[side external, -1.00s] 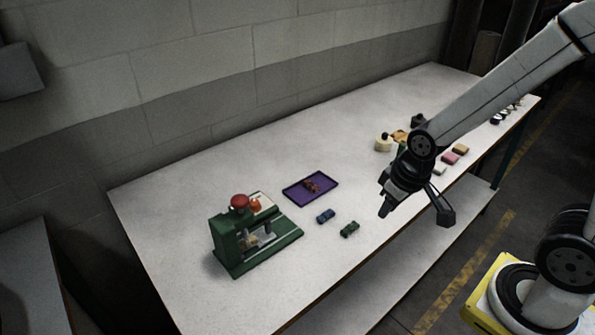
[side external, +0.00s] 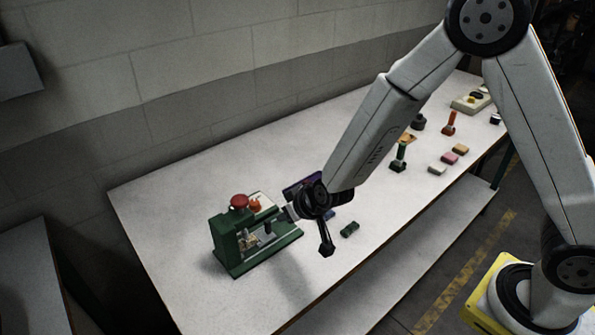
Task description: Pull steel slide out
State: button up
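The green press (side external: 226,247) stands near the left end of the table, with a red knob (side external: 239,201) and an orange knob (side external: 256,206) on top. A small bright metal part (side external: 249,241), which may be the steel slide, shows in its front opening. My gripper (side external: 276,219) is at the right side of the press, pointing left toward that opening.
Small blocks and stamps (side external: 399,158) stand farther along the table. The table's front left is clear.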

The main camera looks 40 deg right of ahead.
aim_at(268, 221)
jog(key=shift+w+a+f+t+h, duration=0.3)
jog(key=shift+w+a+f+t, duration=0.2)
jog(key=shift+w+a+f, duration=0.45)
jog(key=shift+f, duration=0.2)
jog(key=shift+x, duration=3.8)
jog(key=shift+r, duration=0.1)
grip_shut()
